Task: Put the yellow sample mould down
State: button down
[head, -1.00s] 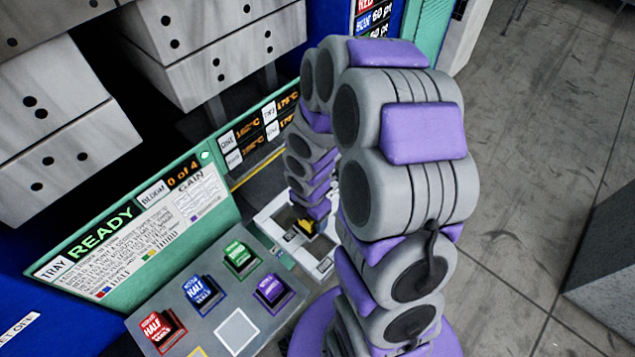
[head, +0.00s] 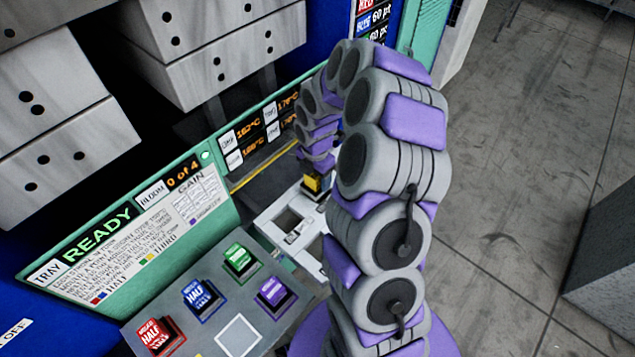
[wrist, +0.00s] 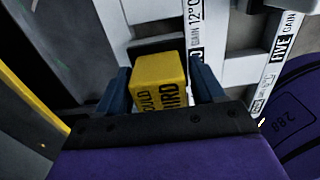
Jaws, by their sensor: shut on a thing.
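The yellow sample mould (wrist: 158,82) is a small block with black lettering that includes "THIRD", partly cut off in the wrist view. My gripper (wrist: 160,88) is shut on it, with a blue finger on either side. In the head view the yellow mould (head: 313,184) shows small below my gripper (head: 318,175), over or beside the white tray frame (head: 270,217). Its gap from the surface below cannot be judged. Red, blue, green and purple moulds stand on a grey panel: red (head: 160,335), blue (head: 202,296), green (head: 240,259), purple (head: 274,294).
An empty white-outlined square (head: 238,335) lies on the grey panel. The white frame has square openings and labels such as "FIVE" (wrist: 284,48). A green sign (head: 130,240) reads "READY" and "0 of 4". Large grey press blocks (head: 210,60) hang behind. Open floor lies right.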

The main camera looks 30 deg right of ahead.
aim_at(319, 182)
jog(key=shift+w, duration=0.2)
jog(key=f, duration=0.1)
jog(key=d+f, duration=0.1)
jog(key=f+b, duration=0.1)
jog(key=shift+d+f, duration=0.3)
jog(key=shift+a, duration=0.4)
jog(key=shift+c, duration=2.1)
grip_release()
jog(key=shift+o, duration=1.4)
jog(key=shift+d, duration=0.2)
jog(key=shift+r, duration=0.1)
